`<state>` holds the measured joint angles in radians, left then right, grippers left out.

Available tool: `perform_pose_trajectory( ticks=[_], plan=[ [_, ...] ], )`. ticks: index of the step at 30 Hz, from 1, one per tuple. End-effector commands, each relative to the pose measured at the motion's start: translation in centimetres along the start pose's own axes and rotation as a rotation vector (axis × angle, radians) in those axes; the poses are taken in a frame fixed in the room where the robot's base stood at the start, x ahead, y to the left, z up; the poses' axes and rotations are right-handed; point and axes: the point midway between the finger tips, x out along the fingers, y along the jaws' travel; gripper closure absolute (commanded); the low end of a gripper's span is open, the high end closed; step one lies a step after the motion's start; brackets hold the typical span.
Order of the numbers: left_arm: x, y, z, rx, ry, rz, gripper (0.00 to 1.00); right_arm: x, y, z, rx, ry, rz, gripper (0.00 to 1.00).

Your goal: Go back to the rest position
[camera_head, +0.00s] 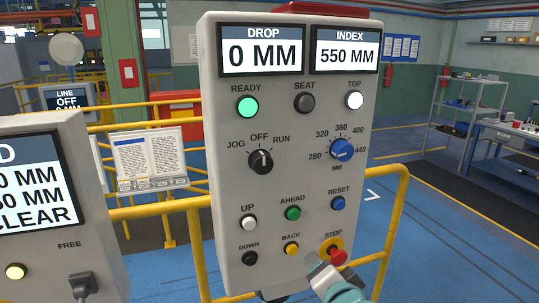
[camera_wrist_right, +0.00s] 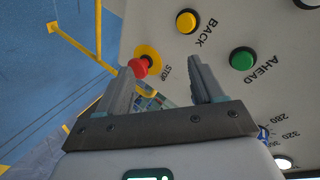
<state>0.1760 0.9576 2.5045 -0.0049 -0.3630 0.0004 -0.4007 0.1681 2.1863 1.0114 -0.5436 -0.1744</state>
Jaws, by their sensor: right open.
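A grey control panel (camera_head: 290,190) stands upright in front of me in the head view. Its displays read DROP 0 MM and INDEX 550 MM. The READY lamp (camera_head: 247,107) glows green. The red STOP button (camera_head: 337,257) on its yellow ring is at the lower right; it also shows in the right wrist view (camera_wrist_right: 138,68), close to one fingertip. I cannot tell whether they touch. My right gripper (camera_head: 318,268) is just left of and below STOP. In the wrist view its jaws (camera_wrist_right: 161,66) are apart with nothing between them. My left gripper is not in view.
A second grey panel (camera_head: 100,252) with a plugged cable stands close at the left. Yellow railings (camera_head: 402,215) run behind both panels. A shelf rack (camera_head: 470,105) and a blue workbench (camera_head: 515,145) stand at the far right. Blue floor (camera_head: 440,240) lies open at the right.

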Motion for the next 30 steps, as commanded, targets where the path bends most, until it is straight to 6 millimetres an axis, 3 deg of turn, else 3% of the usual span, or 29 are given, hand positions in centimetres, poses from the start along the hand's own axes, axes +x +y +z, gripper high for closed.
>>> perform_pose_trajectory(
  ticks=[1,3,7,11,12,15,18,21,30],
  plan=[
    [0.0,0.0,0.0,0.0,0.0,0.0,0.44,2.3,4.1,1.4,-0.04,-0.033,0.087,0.33],
    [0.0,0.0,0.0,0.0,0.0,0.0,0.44,4.4,9.3,3.5,-0.097,-0.089,0.182,0.33],
    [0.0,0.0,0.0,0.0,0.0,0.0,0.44,6.5,19.1,8.1,-0.189,-0.234,0.335,0.33],
    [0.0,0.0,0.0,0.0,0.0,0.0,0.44,5.6,28.3,14.1,-0.261,-0.439,0.448,0.33],
    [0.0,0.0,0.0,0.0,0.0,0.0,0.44,4.7,30.8,16.1,-0.277,-0.512,0.472,0.33],
    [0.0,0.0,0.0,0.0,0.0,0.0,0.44,1.6,35.6,21.2,-0.31,-0.705,0.498,0.33],
    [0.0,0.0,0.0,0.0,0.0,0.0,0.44,-1.9,37.9,25.7,-0.343,-0.887,0.471,0.33],
    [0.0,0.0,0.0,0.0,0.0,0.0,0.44,-4.5,37.7,28.3,-0.401,-1.016,0.392,0.33],
    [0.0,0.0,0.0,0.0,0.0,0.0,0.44,-5.3,37.0,28.9,-0.435,-1.066,0.332,0.33]
  ],
)
